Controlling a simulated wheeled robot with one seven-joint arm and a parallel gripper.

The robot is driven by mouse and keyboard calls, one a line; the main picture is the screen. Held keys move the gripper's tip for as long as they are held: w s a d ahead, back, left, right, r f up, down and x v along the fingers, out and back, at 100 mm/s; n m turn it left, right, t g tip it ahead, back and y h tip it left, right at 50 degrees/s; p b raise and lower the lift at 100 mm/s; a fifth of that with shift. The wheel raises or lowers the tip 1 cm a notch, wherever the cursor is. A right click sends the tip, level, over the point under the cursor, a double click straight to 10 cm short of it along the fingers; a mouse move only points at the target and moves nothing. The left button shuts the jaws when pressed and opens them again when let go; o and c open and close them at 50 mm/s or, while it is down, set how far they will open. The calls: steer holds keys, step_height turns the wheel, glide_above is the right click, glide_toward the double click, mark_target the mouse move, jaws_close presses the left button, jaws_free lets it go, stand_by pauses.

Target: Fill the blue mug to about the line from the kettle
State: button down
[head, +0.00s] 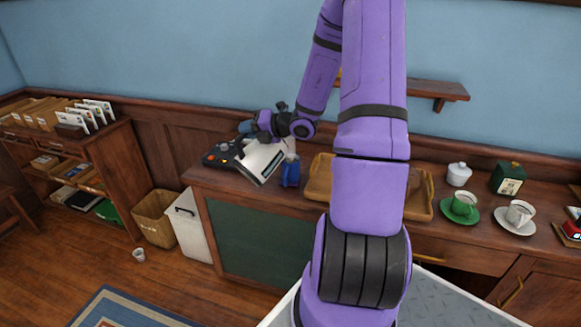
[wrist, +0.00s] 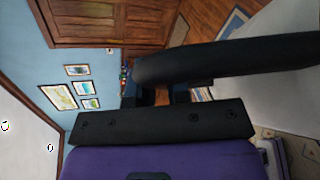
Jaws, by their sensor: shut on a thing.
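The white kettle (head: 262,160) is off its upright, tilted above the counter at the left end. My gripper (head: 254,127) is shut on its handle; the dark handle (wrist: 225,62) crosses the wrist view, with the pale kettle body (wrist: 290,38) at the right. The blue mug (head: 291,173) stands on the counter just right of the kettle, close to its lower right side. The mug's inside, its line and any stream of water cannot be made out. Whether kettle and mug touch is unclear.
A black base with knobs (head: 221,155) lies left of the kettle. A wooden tray (head: 318,183) is right of the mug, partly behind my arm.

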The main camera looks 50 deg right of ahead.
mark_target(237, 163)
steer(key=shift+d+r+m+p, duration=0.3)
steer(key=shift+d+r+p, duration=0.05)
steer(key=shift+d+r, duration=0.25)
stand_by(1.6)
steer(key=a+f+n, duration=0.1)
steer(key=a+f, duration=0.1)
steer(key=a+f+n+h, duration=0.1)
steer(key=a+f, duration=0.1)
steer(key=f, duration=0.1)
steer(key=a+f+n+g+h, duration=0.1)
steer(key=a+f, duration=0.1)
steer(key=shift+w+a+f, duration=0.15)
steer(key=shift+w, duration=0.2)
steer(key=shift+f, duration=0.1)
steer(key=a+f+n+g+h+b, duration=0.1)
steer(key=a+f+n+h+b, duration=0.1)
steer(key=a+f, duration=0.4)
steer(key=shift+w+a+f+n+g+h, duration=0.3)
steer(key=shift+w+a+f+n+h, duration=0.1)
steer(key=shift+f+n+h, duration=0.6)
steer(key=shift+s, duration=0.1)
steer(key=shift+a+f+b, duration=0.1)
steer(key=shift+f+b, duration=0.05)
steer(key=shift+b, duration=0.2)
